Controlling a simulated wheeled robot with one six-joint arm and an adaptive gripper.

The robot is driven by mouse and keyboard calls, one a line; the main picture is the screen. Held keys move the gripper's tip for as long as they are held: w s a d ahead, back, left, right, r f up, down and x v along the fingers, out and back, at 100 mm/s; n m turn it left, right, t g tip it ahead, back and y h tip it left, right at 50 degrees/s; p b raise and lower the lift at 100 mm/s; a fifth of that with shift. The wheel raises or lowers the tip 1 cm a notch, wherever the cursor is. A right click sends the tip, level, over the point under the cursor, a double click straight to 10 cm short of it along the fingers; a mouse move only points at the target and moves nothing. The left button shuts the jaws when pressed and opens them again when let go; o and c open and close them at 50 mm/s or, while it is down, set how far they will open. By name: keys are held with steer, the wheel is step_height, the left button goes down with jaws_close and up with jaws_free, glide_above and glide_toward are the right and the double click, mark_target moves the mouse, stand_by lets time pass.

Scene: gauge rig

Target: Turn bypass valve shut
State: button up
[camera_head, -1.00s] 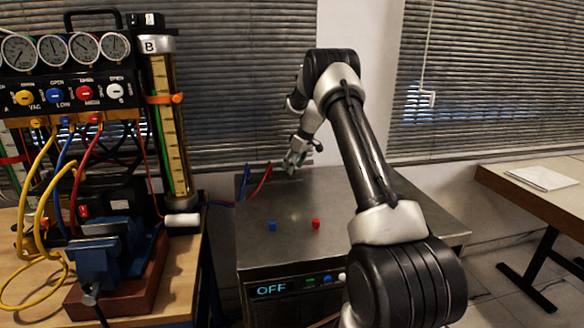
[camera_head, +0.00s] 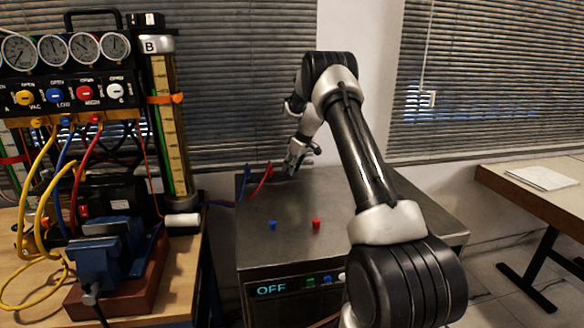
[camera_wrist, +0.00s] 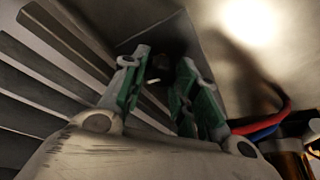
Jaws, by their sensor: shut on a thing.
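My gripper (camera_head: 294,164) is at the back edge of the steel unit (camera_head: 345,205), beside the red and blue hoses. In the wrist view my gripper's green-padded fingers (camera_wrist: 158,92) stand close around a small dark part with a pale piece by it, which I take to be the bypass valve (camera_wrist: 187,68). It is dim, so the handle's shape and angle cannot be read. The gripper is shut on it. In the head view my fingers and wrist hide the valve.
The gauge manifold (camera_head: 70,75), cylinder B (camera_head: 172,125) and blue vise (camera_head: 105,258) are at the left. A table (camera_head: 540,200) is at the right. Blinds hang behind.

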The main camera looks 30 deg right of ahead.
steer(key=m, duration=0.2)
steer(key=m+h, duration=0.1)
steer(key=m, duration=0.1)
steer(key=shift+a+h, duration=0.15)
steer(key=shift+h, duration=0.15)
steer(key=m, duration=0.2)
steer(key=m+h, duration=0.1)
steer(key=m, duration=0.1)
steer(key=shift+a+m+h, duration=0.1)
steer(key=shift+m+h, duration=0.2)
steer(key=m+h, duration=0.1)
steer(key=m, duration=0.3)
steer(key=shift+m+h, duration=0.3)
steer(key=shift+h, duration=0.1)
steer(key=m, duration=0.2)
steer(key=m+g+h, duration=0.1)
steer(key=m, duration=0.1)
steer(key=shift+w+a+g, duration=0.1)
steer(key=shift+g, duration=0.2)
steer(key=shift+m, duration=0.3)
steer(key=o, duration=1)
